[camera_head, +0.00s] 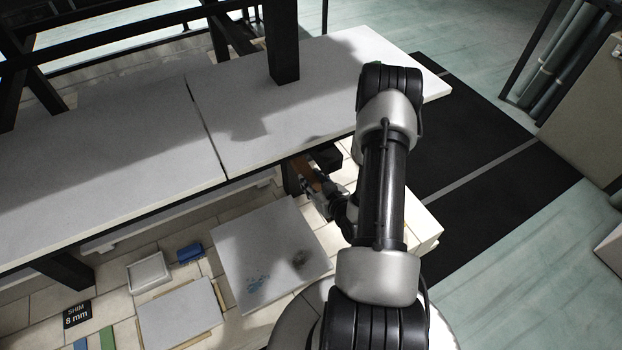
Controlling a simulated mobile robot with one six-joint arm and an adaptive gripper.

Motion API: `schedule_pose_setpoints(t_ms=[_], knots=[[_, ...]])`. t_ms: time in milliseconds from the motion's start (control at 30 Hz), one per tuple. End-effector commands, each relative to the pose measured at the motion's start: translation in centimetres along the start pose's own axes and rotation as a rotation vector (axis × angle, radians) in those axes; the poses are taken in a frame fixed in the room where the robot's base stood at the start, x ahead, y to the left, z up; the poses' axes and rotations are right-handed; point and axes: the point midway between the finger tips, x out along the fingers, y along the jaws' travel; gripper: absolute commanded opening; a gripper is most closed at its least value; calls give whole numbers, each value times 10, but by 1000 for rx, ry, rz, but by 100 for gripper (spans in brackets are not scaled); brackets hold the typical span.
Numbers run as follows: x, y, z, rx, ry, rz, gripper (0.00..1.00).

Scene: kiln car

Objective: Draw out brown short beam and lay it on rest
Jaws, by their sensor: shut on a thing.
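The brown short beam (306,173) shows as a small brown piece below the front edge of the upper grey slab, near the black post under it. My gripper (325,192) is shut on the beam at its near end, low under the slab edge. The far part of the beam is hidden by the slab. Whether the beam touches the post beside it is too small to tell. I cannot make out the rest for certain.
Two long grey slabs (310,85) form an upper deck above the gripper, with a black post (283,45) on top. On the tiled lower deck lie a stained grey plate (262,245), a smaller plate (180,312), a white tray (148,272), a blue block (190,253) and a shim label (77,314).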

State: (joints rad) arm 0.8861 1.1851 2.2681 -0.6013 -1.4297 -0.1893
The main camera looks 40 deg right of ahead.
Motion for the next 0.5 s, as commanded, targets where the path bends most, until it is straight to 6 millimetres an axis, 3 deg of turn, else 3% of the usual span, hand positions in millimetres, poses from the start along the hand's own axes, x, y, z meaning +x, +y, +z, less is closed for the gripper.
schedule_pose_setpoints(t_ms=[500], knots=[[-19,1,4,-2,11,2,0]])
